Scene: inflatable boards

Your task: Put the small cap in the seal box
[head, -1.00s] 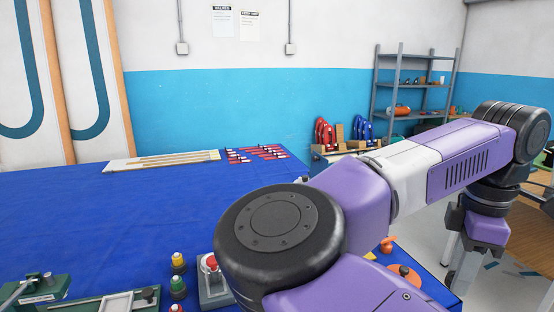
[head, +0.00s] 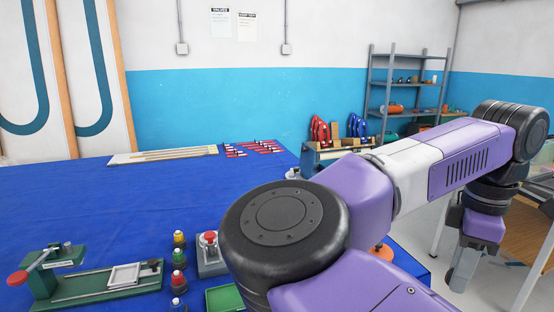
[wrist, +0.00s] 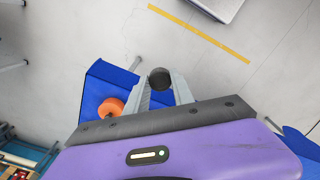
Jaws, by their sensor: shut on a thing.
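My gripper (wrist: 161,90) is shut on a small round black cap (wrist: 159,78), held between its fingertips in the wrist view. Below the cap, the floor and a blue surface show. In the head view my gripper (head: 463,272) hangs down at the right, beyond the edge of the blue table (head: 100,215); the cap cannot be made out there. I cannot tell which thing is the seal box. A green tray (head: 224,298) shows partly at the bottom of the head view, partly hidden by my arm.
A green fixture (head: 75,284) with a red knob stands at the front left of the table. Several coloured-top knobs (head: 179,261) and a red button box (head: 210,252) stand beside it. An orange disc (wrist: 110,107) lies near my gripper. The table's middle is clear.

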